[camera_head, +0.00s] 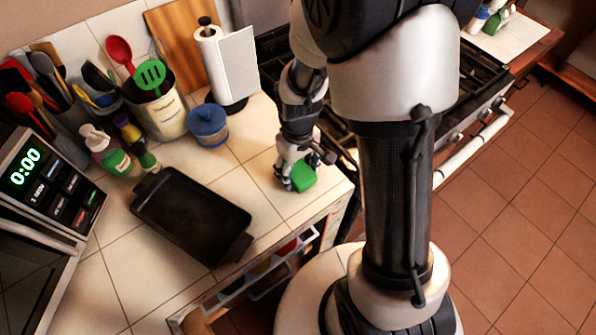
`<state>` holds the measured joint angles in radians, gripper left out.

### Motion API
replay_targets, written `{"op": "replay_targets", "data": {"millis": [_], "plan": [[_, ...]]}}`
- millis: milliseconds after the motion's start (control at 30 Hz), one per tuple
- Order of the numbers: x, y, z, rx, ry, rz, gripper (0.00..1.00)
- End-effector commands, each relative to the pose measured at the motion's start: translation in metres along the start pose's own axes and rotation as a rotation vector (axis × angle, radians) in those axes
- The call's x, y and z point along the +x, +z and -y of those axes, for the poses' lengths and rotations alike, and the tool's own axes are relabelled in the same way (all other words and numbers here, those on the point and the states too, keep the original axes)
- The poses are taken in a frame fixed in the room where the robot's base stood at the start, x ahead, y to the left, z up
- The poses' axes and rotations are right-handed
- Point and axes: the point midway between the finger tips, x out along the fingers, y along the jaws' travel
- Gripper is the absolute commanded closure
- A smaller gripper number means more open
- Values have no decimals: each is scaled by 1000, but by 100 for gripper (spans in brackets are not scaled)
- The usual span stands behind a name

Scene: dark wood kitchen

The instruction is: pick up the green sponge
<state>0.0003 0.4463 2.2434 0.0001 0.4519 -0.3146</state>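The green sponge (303,175) lies on the white tiled counter near its front right corner. My gripper (292,180) is down at the counter right at the sponge, on its left and upper side in the picture. The fingers partly cover the sponge. At this size I cannot tell whether the fingers touch or close on it, and the far side of the sponge is hidden.
A dark baking tray (190,215) lies left of the sponge. The stove (470,85) is to the right. Bare tiles lie between tray and sponge.

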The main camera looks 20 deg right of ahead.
Motion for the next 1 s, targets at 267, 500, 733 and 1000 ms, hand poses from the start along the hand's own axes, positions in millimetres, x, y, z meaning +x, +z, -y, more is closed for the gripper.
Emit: {"op": "replay_targets", "data": {"millis": [267, 500, 733, 1000], "plan": [[0, 0, 0, 0, 0, 0, 61], [-1, 0, 0, 0, 0, 0, 61], [-17, -1, 0, 0, 1, -3, 61], [-81, -1, 0, 0, 2, -6, 61]]}}
